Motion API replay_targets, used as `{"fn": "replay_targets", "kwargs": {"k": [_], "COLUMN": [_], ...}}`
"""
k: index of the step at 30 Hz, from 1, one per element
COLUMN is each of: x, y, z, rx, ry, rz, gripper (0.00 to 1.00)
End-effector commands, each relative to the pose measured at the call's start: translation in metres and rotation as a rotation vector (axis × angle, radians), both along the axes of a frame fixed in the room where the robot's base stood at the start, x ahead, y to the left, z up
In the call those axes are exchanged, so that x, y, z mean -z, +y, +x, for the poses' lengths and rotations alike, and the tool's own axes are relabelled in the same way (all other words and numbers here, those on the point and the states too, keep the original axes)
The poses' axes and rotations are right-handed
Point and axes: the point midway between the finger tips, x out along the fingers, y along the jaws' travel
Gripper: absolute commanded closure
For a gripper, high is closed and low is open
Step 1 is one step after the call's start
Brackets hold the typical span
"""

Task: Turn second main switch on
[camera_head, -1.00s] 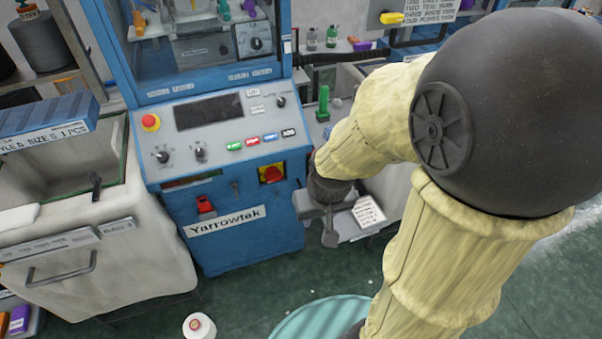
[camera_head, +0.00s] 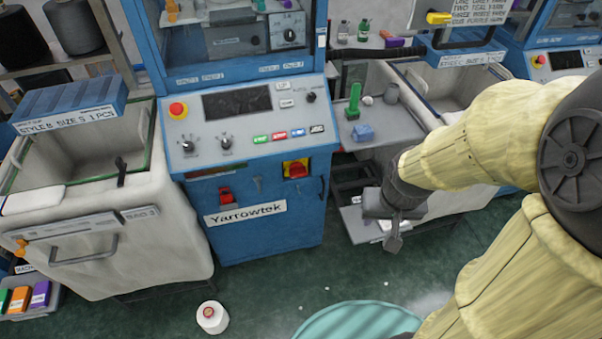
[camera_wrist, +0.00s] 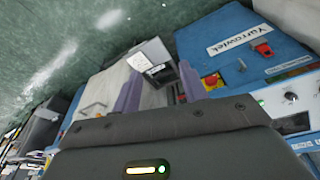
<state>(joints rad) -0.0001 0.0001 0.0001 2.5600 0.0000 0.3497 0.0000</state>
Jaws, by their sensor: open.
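A blue machine marked Yarrowtek (camera_head: 268,230) stands at the centre of the head view. On its front is a red rotary switch on a yellow plate (camera_head: 295,169); it also shows in the wrist view (camera_wrist: 211,82). A red switch (camera_head: 227,195) sits lower left, above the name label, and shows in the wrist view (camera_wrist: 264,50). The handle positions are too small to read. My gripper (camera_head: 392,240) hangs right of the machine, apart from both switches. In the wrist view its two fingers (camera_wrist: 158,86) are spread, with nothing held between them.
A grey shelf (camera_head: 385,130) with a green post is right of the machine. A second blue machine (camera_head: 560,62) stands at the far right. A white bin (camera_head: 120,240) is on the left. A white cone (camera_head: 212,317) and a teal round thing (camera_head: 350,322) are on the floor.

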Motion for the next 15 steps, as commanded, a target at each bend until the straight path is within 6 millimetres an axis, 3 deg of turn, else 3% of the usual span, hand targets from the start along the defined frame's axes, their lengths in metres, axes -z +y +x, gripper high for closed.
{"fn": "replay_targets", "kwargs": {"k": [1,3,7,15], "x": [0.002,0.007,0.032,0.119], "y": [0.0,0.001,0.006,0.038], "z": [0.001,0.006,0.029,0.111], "rx": [-0.002,-0.012,-0.057,-0.238], "ry": [-0.003,-0.014,-0.071,-0.328], "rz": [0.0,-0.003,-0.009,-0.005], "gripper": [0.46,0.32,0.31,0.31]}}
